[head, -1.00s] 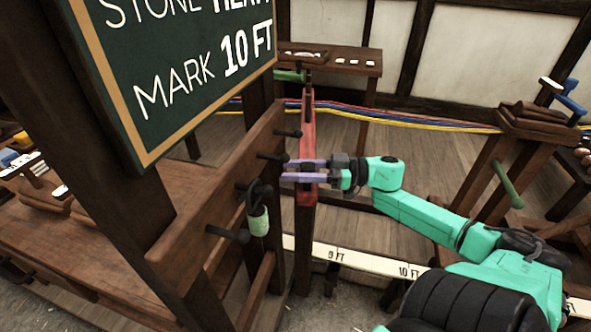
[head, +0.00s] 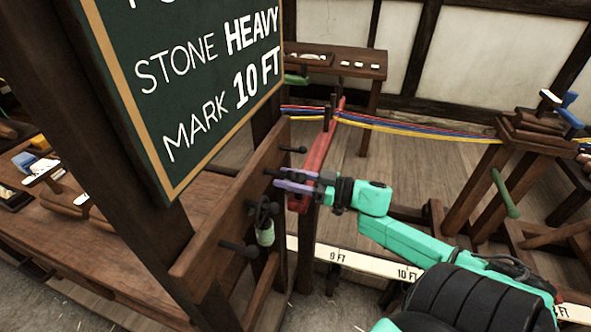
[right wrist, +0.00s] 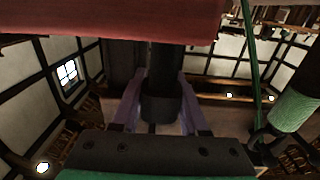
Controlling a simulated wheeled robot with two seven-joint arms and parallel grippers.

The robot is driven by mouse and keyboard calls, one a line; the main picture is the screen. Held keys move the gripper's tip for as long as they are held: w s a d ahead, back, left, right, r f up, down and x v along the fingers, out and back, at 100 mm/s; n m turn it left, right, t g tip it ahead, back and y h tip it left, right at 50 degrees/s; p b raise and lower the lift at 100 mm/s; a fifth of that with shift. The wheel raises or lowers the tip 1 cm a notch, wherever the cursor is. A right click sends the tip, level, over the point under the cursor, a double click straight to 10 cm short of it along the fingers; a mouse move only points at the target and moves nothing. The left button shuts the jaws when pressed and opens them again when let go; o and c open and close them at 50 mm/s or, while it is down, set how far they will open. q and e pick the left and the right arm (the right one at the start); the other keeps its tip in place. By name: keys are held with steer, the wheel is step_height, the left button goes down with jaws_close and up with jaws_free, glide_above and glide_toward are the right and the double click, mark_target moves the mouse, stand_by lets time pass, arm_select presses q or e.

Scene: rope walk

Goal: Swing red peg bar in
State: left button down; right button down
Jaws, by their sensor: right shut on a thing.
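The red peg bar (head: 319,150) stands out at an angle by the dark wooden frame, its near end close to the frame's pegged board (head: 225,215). A dark upright peg shows near its far end. My right gripper (head: 282,180) has its purple fingers at the bar's near end. In the right wrist view, the fingers are shut on a dark peg (right wrist: 163,75) beneath the red bar, which also shows there (right wrist: 110,22). The fingers hide part of the bar's near end in the head view. My left gripper is out of view.
Red, blue and yellow strands (head: 420,130) run from the bar's area to a wooden post stand (head: 520,135) at right. A chalkboard (head: 190,90) overhangs the left. A marked white strip (head: 370,262) lies low in front. Dark pegs (head: 238,248) stick out of the board.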

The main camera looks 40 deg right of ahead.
steer(key=shift+c, duration=2.1)
jaws_free()
steer(key=shift+w+a, duration=0.1)
steer(key=shift+a, duration=0.05)
steer(key=v, duration=1.4)
steer(key=shift+s+d, duration=0.25)
